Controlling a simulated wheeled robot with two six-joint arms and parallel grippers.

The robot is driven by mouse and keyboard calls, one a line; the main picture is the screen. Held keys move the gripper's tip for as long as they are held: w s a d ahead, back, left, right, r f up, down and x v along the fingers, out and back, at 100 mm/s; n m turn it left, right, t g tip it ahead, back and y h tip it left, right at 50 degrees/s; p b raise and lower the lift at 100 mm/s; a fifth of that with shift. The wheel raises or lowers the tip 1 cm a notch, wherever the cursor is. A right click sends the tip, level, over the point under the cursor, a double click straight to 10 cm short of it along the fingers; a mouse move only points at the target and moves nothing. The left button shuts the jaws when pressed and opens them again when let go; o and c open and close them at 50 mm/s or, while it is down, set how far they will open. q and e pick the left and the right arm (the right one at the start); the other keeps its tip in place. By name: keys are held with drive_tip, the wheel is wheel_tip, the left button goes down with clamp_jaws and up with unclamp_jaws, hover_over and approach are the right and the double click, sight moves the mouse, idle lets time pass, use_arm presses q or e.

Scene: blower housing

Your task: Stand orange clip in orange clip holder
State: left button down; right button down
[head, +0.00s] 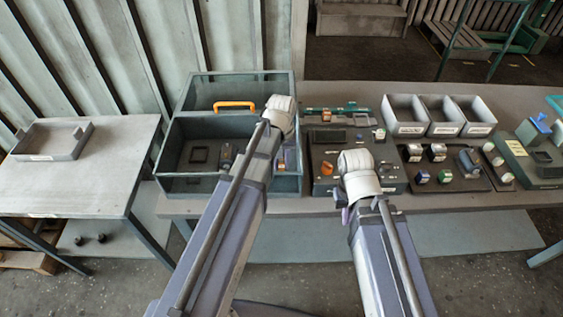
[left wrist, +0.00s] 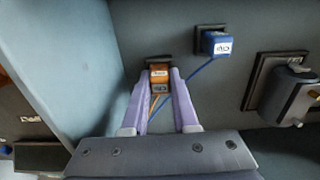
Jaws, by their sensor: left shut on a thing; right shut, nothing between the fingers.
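The orange clip (left wrist: 159,77) is between the fingertips of my left gripper (left wrist: 161,88) in the left wrist view, with a small label facing the camera. A dark square holder (left wrist: 152,60) shows just beyond the clip, partly hidden by it. I cannot tell whether the clip is seated in it or just in front of it. In the head view, a bit of orange (head: 281,165) shows beside my left arm inside the grey bin (head: 183,190). My right gripper (head: 343,205) is shut and empty above the table's front edge, largely hidden by its arm.
A blue clip (left wrist: 216,43) with a blue cable stands in a dark holder close to the right of the orange clip. A grey device (left wrist: 285,88) sits in a dark frame further right. The bin's wall (left wrist: 85,60) is close on the left.

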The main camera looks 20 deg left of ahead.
use_arm(q)
drive_tip(key=shift+f, duration=0.2)
drive_tip(key=c, duration=0.6)
unclamp_jaws()
wheel_tip(320, 180, up, 8)
drive_tip(key=p, duration=0.7)
drive_tip(key=shift+f, duration=0.1)
drive_tip(key=shift+p, duration=0.3)
